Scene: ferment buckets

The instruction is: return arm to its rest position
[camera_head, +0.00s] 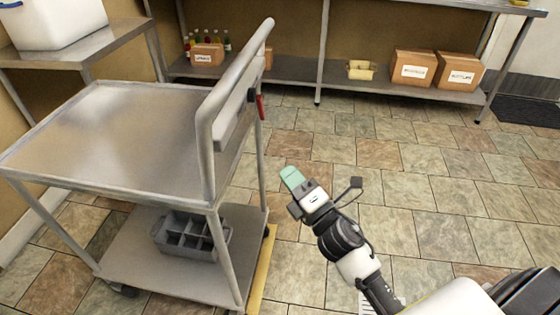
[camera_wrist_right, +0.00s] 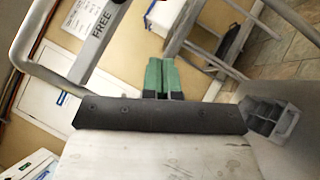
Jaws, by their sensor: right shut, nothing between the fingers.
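My right gripper (camera_head: 292,177) has green fingers and sits at the end of my right arm, over the tiled floor just right of the cart. In the right wrist view its green fingers (camera_wrist_right: 160,77) are together with nothing between them. It is apart from the metal cart (camera_head: 130,125) and its raised handle (camera_head: 236,85). My left gripper does not show in either view.
The cart's top is bare, and a grey divided caddy (camera_head: 190,236) stands on its lower shelf. A back shelf (camera_head: 345,84) holds cardboard boxes (camera_head: 413,68) and bottles. A white bin (camera_head: 58,25) stands on a side table. The floor right of my arm is open.

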